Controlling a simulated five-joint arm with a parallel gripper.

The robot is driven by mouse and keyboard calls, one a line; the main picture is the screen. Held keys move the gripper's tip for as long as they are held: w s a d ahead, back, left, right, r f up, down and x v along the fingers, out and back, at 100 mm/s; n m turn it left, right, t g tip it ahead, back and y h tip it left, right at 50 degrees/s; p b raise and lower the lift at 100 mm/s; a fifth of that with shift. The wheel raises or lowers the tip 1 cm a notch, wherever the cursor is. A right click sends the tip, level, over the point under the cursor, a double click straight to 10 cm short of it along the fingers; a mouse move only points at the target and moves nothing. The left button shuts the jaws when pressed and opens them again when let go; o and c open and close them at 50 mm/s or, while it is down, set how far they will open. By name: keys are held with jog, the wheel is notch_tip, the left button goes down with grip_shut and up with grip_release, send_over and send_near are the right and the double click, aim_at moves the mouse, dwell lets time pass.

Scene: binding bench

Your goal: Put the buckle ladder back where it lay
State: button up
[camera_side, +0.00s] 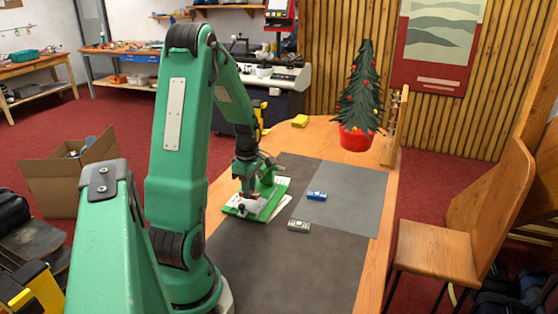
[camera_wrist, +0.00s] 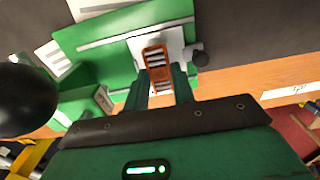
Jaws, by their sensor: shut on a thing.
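My gripper (camera_side: 250,192) is low over a green binding device (camera_side: 271,208) at the left side of the bench. In the wrist view my two fingers (camera_wrist: 161,82) are shut on the buckle ladder (camera_wrist: 156,56), an orange frame with pale rungs. The ladder's outer end lies over a pale plate (camera_wrist: 174,43) on the green device. I cannot tell whether the ladder touches the plate. In the side view the ladder is mostly hidden by my gripper.
The front mat is clear.

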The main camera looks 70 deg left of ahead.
jog(key=shift+r, duration=1.25)
jog(key=shift+r, duration=0.15)
notch_tip(320, 180, up, 15)
jog(key=w+d, duration=0.8)
jog(key=d, duration=0.3)
jog(key=w+d, duration=0.7)
jog(key=d, duration=0.3)
notch_tip(320, 180, down, 11)
jog(key=a+f, duration=0.2)
jog(key=a, duration=0.2)
jog(key=a+f, duration=0.2)
jog(key=a, duration=0.1)
jog(key=a+f, duration=0.3)
jog(key=a, duration=0.1)
jog(key=shift+w+a, duration=0.25)
jog(key=shift+a, duration=0.05)
jog(key=shift+f, duration=0.15)
